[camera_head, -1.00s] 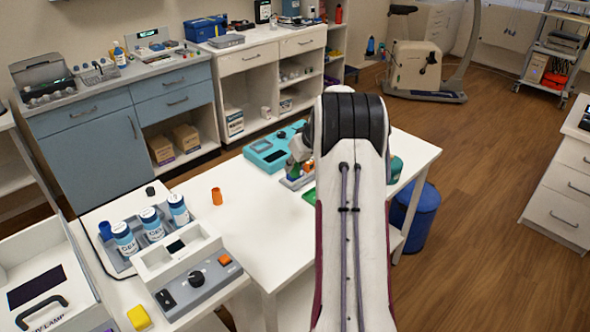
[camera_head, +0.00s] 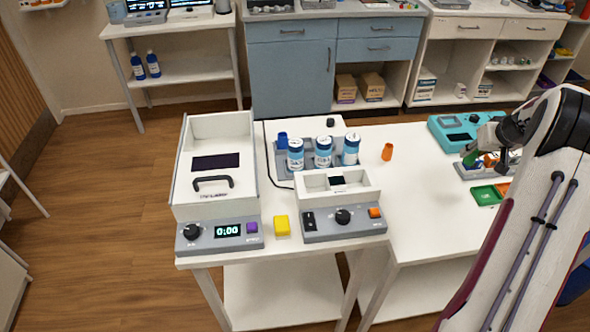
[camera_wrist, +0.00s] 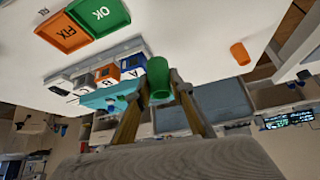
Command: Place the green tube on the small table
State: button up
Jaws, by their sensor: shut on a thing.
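The green tube (camera_wrist: 158,78) is between the two fingers of my gripper (camera_wrist: 160,88) in the wrist view, and they are shut on it. In the head view the green tube (camera_head: 469,158) shows at the right, by my gripper (camera_head: 480,148), just over or beside a grey rack (camera_head: 468,172). I cannot tell whether it is clear of the rack. A smaller white table (camera_head: 264,238) stands at left centre, against a longer white table (camera_head: 415,222) at right. Which one is the small table is not marked.
The left table carries a lidded box (camera_head: 215,183), a yellow block (camera_head: 282,225), a grey device (camera_head: 345,224) and a rack of white-blue bottles (camera_head: 323,152). An orange cup (camera_head: 387,152), green tray (camera_head: 487,195) and teal device (camera_head: 458,132) stand on the right table. Its front middle is clear.

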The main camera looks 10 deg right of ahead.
jog(key=w+a+r+n+y, duration=0.1)
jog(key=w+a, duration=0.5)
jog(key=a, duration=0.6)
jog(key=w+a+r+n+y, duration=0.1)
jog(key=w+a+n, duration=0.2)
jog(key=a, duration=0.9)
jog(key=w+a+r+n+y, duration=0.1)
jog(key=w+a+r+n, duration=0.1)
jog(key=w+a, duration=0.7)
jog(key=shift+a, duration=1.6)
jog(key=w+a+r+m, duration=0.1)
jog(key=a+r, duration=0.3)
jog(key=a, duration=0.6)
jog(key=shift+w+r+m, duration=0.2)
jog(key=shift+w+m, duration=0.1)
jog(key=shift+w, duration=0.4)
jog(key=shift+h, duration=0.3)
jog(key=shift+d+f, duration=0.1)
jog(key=shift+f, duration=2.45)
jog(key=shift+f, duration=0.1)
